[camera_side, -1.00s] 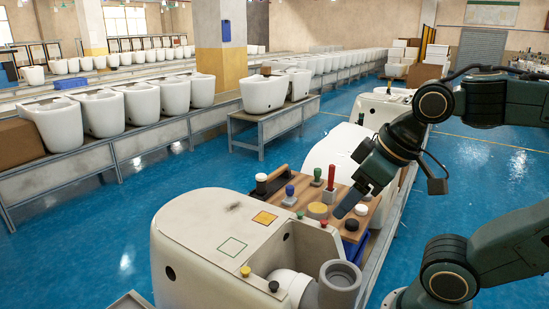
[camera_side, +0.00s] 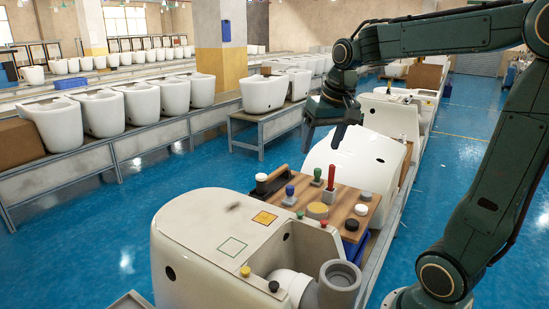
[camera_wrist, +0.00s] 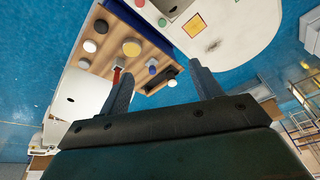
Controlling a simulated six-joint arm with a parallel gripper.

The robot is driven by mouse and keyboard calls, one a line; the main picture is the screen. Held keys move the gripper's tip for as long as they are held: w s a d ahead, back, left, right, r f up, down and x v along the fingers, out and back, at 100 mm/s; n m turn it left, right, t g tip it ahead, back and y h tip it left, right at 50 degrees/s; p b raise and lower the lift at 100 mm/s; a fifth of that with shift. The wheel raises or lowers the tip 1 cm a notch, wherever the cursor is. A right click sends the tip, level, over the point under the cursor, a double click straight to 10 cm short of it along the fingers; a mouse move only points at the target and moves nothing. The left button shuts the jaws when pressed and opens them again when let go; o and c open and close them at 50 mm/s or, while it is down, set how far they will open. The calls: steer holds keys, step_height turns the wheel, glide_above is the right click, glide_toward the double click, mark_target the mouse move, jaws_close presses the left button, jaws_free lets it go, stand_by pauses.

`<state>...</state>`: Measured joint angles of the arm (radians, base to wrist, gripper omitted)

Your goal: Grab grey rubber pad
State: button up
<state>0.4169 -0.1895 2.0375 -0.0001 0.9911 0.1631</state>
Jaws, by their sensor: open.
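A small dark grey patch (camera_side: 233,206), perhaps the grey rubber pad, lies on the flat top of the near white ceramic toilet (camera_side: 190,240). In the wrist view a similar dark patch (camera_wrist: 213,45) shows on the white top, beside the yellow square. It is too small to tell its thickness. My gripper (camera_side: 322,140) is open and empty, pointing down, high above and behind the wooden board. In the wrist view its two fingers (camera_wrist: 157,76) stand apart with the board beyond them.
The wooden board (camera_side: 345,199) carries red, blue and green handled tools, round pads and a black-handled block. The near toilet's top has a yellow square (camera_side: 264,218) and a green outline (camera_side: 232,247). A grey pipe (camera_side: 340,285) stands at its front. Another white toilet (camera_side: 355,160) is behind.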

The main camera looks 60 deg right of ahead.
steer(key=w+d+f+m+g, duration=0.1)
steer(key=w+d+f+m, duration=0.15)
steer(key=d, duration=0.75)
steer(key=m+g+y, duration=0.1)
steer(key=m+g, duration=0.1)
steer(key=m, duration=0.6)
glide_above(367, 193)
step_height(367, 193, down, 14)
steer(key=shift+w+a+f, duration=0.1)
steer(key=shift+a+f, duration=0.05)
steer(key=shift+f, duration=4.1)
steer(key=shift+f, duration=0.1)
steer(key=shift+f, duration=2.5)
steer(key=shift+c, duration=0.2)
steer(key=c, duration=1)
